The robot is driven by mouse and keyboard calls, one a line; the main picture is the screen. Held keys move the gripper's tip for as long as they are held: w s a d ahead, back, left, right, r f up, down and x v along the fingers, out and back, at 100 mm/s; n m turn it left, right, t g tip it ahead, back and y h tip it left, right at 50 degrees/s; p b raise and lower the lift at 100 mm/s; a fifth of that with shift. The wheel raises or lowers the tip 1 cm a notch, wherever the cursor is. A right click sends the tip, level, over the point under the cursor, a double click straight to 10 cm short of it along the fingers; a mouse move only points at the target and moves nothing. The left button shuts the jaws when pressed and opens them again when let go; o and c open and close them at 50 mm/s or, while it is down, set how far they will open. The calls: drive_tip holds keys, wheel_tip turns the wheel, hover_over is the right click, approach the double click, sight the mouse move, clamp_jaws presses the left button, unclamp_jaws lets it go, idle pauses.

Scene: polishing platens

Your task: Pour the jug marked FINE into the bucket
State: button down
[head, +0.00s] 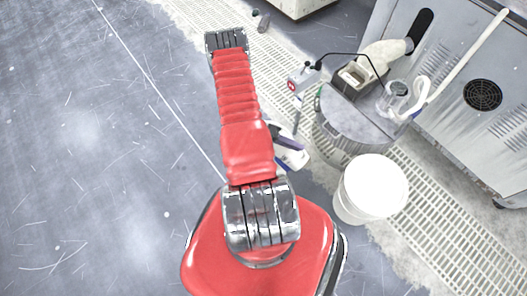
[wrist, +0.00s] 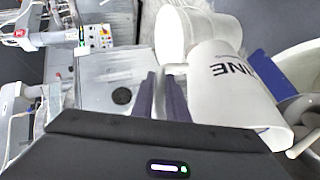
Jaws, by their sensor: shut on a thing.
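The white jug with dark letters, of which "INE" shows (wrist: 235,75), fills the right middle of the wrist view. My gripper's dark fingers (wrist: 163,95) are shut close beside it, on the jug; the exact contact is hidden. In the head view my gripper (head: 288,138) is partly behind my red arm, with the white jug (head: 292,158) at it. The white bucket (head: 370,185) stands on the floor to the right of the jug, apart from it.
A round grey stand (head: 352,132) holding small items is behind the bucket, close to the grey machine (head: 450,70). A pale grating (head: 440,220) runs along the floor. The dark floor at left is clear. A pale rounded shape at the wrist view's right edge is unclear.

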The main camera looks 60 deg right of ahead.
drive_tip(key=shift+w+d+f+g+p, duration=0.1)
drive_tip(key=shift+w+f+g+p, duration=0.25)
drive_tip(key=shift+w, duration=0.25)
idle(1.1)
drive_tip(key=shift+w+d+r+n+g, duration=0.1)
drive_tip(key=shift+w+d+n+g, duration=0.1)
drive_tip(key=shift+w+g, duration=0.5)
drive_tip(key=shift+w+d+n+g, duration=0.2)
drive_tip(key=shift+w+g, duration=0.05)
drive_tip(key=shift+w, duration=0.85)
idle(0.5)
drive_tip(key=shift+w+d+r+n+g+h, duration=0.2)
drive_tip(key=shift+w+r+g, duration=0.15)
drive_tip(key=shift+w, duration=0.25)
drive_tip(key=shift+w+d+r+n+g+h, duration=0.1)
drive_tip(key=shift+w+r+n+g, duration=0.1)
drive_tip(key=shift+w+r+g, duration=0.3)
idle(0.7)
drive_tip(key=shift+w+f, duration=0.1)
drive_tip(key=shift+f, duration=0.05)
drive_tip(key=shift+s+a+f+m+t, duration=0.15)
drive_tip(key=shift+s+f+t, duration=0.15)
drive_tip(key=shift+s+t, duration=0.25)
drive_tip(key=shift+s+a+f+m+t, duration=0.15)
drive_tip(key=shift+s+f+t, duration=0.15)
drive_tip(key=shift+s, duration=0.3)
drive_tip(key=shift+s+a+f+t, duration=0.1)
drive_tip(key=shift+s+t, duration=0.2)
drive_tip(key=shift+s, duration=0.45)
drive_tip(key=shift+s, duration=0.15)
